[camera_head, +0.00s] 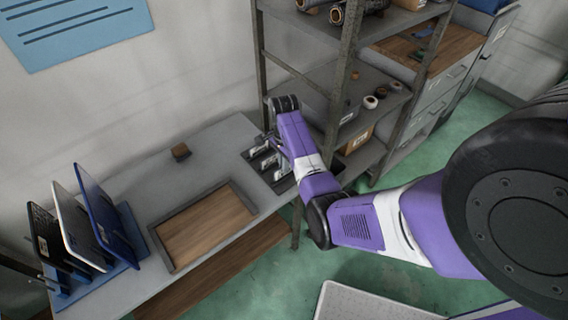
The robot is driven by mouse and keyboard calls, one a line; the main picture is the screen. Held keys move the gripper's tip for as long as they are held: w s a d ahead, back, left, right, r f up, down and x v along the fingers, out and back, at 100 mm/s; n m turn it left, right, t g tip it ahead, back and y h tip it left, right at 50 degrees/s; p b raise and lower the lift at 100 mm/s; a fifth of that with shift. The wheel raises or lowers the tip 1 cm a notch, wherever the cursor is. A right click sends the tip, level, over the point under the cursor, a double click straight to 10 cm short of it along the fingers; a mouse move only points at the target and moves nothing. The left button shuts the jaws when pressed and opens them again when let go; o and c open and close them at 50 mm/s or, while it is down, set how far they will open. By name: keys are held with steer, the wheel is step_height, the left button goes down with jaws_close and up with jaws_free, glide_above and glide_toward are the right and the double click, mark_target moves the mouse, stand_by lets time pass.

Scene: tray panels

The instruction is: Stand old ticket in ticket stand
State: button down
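A dark stand (251,157) sits at the right end of the grey table, by the shelf post. Several small pale, label-like pieces (270,161) show upright in or on it. They may be tickets, but I cannot tell which is the old one. My gripper (268,142) is at the back of this stand, close above or beside the pale pieces. It is small and partly hidden by my purple wrist. I cannot see whether its fingers are apart or hold anything.
A wooden-bottomed tray (207,226) lies mid-table. A blue rack (92,284) at the left holds upright panels (107,215). A metal shelf (347,85) stands right of the table. The table around the block is clear.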

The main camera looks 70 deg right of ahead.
steer(key=shift+f, duration=0.4)
steer(key=shift+f, duration=0.3)
stand_by(0.3)
steer(key=c, duration=1.5)
jaws_free()
steer(key=shift+c, duration=0.2)
step_height(320, 180, up, 8)
steer(key=shift+f+b, duration=0.1)
steer(key=shift+b, duration=0.3)
